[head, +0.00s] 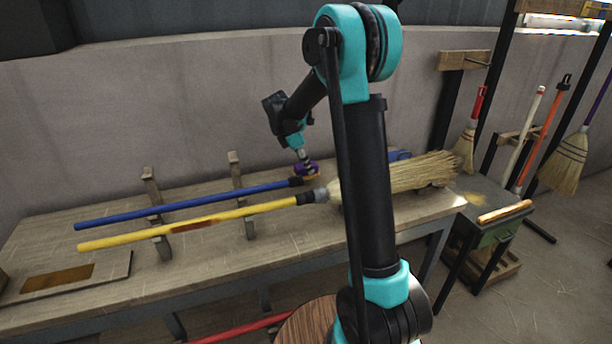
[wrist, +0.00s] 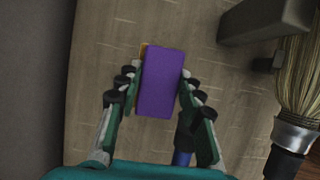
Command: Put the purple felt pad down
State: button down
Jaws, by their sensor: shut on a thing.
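The purple felt pad (wrist: 160,82) is a flat oblong block between the two fingers of my gripper (wrist: 161,90) in the wrist view. The fingers are shut on its two long sides. In the head view the pad (head: 305,167) shows small at the end of my arm, over the back part of the wooden bench (head: 110,205). My gripper (head: 303,158) points down there. A small orange-yellow edge shows beside the pad's upper left corner in the wrist view. I cannot tell whether the pad touches the bench.
A blue pole (head: 190,204) and a yellow-handled broom (head: 235,214) lie across wooden supports on the bench, just in front of the pad. The broom's straw bristles (head: 425,172) lie to the right. Several brooms hang on a rack at the far right.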

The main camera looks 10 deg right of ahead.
aim_at(306, 175)
jog(key=shift+f, duration=2.25)
jog(key=c, duration=1)
grip_release()
jog(key=shift+f, duration=0.2)
jog(key=v, duration=1.7)
jog(key=shift+r, duration=0.25)
